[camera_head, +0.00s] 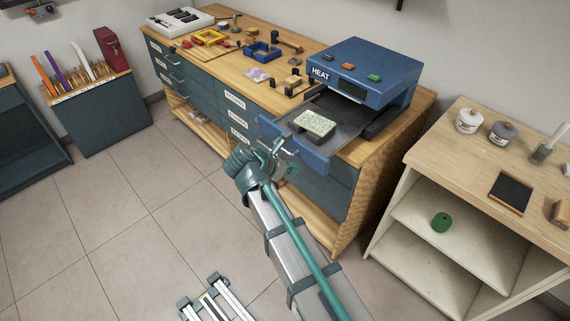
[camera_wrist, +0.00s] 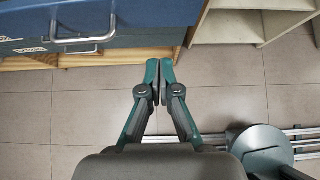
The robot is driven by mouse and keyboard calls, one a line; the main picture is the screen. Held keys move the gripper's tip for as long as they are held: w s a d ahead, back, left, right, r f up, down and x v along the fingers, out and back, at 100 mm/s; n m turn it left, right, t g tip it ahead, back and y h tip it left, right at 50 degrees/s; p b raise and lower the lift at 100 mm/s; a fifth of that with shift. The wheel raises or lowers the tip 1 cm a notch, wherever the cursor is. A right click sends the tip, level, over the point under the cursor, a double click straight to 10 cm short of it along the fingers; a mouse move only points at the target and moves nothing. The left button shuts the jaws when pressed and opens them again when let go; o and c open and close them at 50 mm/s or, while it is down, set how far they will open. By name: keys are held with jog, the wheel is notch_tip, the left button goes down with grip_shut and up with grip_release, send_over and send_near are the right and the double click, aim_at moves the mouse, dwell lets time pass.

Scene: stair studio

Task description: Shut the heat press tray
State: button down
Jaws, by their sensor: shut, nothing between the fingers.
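The blue heat press (camera_head: 362,72), labelled HEAT, stands on the right end of the wooden workbench. Its tray (camera_head: 298,146) is pulled out toward the front, with a pale speckled block (camera_head: 315,123) lying in it. The tray's blue front has a light bar handle (camera_head: 286,147). My gripper (camera_head: 272,150) is close in front of that handle in the head view; contact cannot be told there. In the wrist view my gripper (camera_wrist: 159,80) is shut and empty, its fingertips over floor. A bar handle (camera_wrist: 82,38) on a blue front shows up and left, apart from the fingertips.
The bench has drawers with handles below. A pale shelf unit (camera_head: 480,160) with jars and a green item stands close on the right. The tiled floor (camera_head: 140,200) at left is clear.

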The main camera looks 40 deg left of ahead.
aim_at(312, 162)
jog(key=w+f, duration=0.1)
jog(key=w, duration=0.1)
jog(key=w+f+p, duration=0.1)
jog(key=w, duration=0.1)
jog(key=w+f+p, duration=0.1)
jog(key=w, duration=0.1)
jog(key=shift+d, duration=0.35)
jog(key=shift+w+d, duration=0.1)
jog(key=shift+w, duration=0.55)
